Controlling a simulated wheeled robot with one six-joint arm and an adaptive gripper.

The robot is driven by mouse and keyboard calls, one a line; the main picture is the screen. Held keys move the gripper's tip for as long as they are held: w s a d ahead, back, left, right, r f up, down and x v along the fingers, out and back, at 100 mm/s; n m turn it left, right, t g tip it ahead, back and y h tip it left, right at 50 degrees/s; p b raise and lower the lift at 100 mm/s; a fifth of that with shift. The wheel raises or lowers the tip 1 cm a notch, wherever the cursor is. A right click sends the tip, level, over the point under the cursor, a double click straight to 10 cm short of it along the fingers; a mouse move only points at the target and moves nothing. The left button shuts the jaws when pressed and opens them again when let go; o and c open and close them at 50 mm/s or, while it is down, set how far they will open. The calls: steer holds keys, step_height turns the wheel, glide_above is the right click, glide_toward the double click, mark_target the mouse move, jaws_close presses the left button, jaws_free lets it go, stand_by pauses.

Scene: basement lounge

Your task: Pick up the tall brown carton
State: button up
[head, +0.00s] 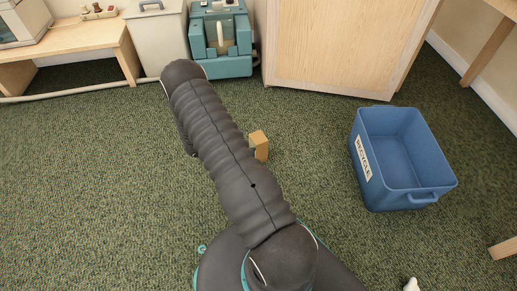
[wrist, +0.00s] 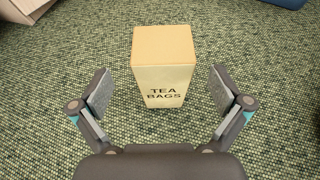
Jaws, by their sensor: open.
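The tall brown carton (wrist: 163,70) stands upright on the green carpet in the wrist view, with "TEA BAGS" printed on its front. In the head view the carton (head: 261,145) shows just right of my arm, which hides part of it. My gripper (wrist: 162,92) is open and empty in the wrist view. Its two fingers are spread to the left and right of the carton's lower part, with carpet visible between each finger and the carton. The gripper itself is hidden behind my arm in the head view.
A blue recycle bin (head: 358,160) stands on the carpet to the right. A wooden cabinet (head: 340,45), a teal machine (head: 238,66), a white bin (head: 158,45) and a wooden bench (head: 85,45) line the back. The carpet (head: 80,180) at left is clear.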

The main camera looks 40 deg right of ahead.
mark_target(258, 142)
steer(key=shift+a+f+b+x, duration=0.1)
steer(key=shift+f+x, duration=0.05)
steer(key=shift+x, duration=0.85)
steer(key=shift+a+f+b+x, duration=0.1)
steer(key=shift+f+b+x, duration=0.1)
steer(key=shift+x, duration=0.8)
steer(key=shift+a+f+b+x, duration=0.1)
steer(key=shift+f+x, duration=0.05)
steer(key=shift+x, duration=0.85)
steer(key=shift+s, duration=0.2)
steer(key=c, duration=1.1)
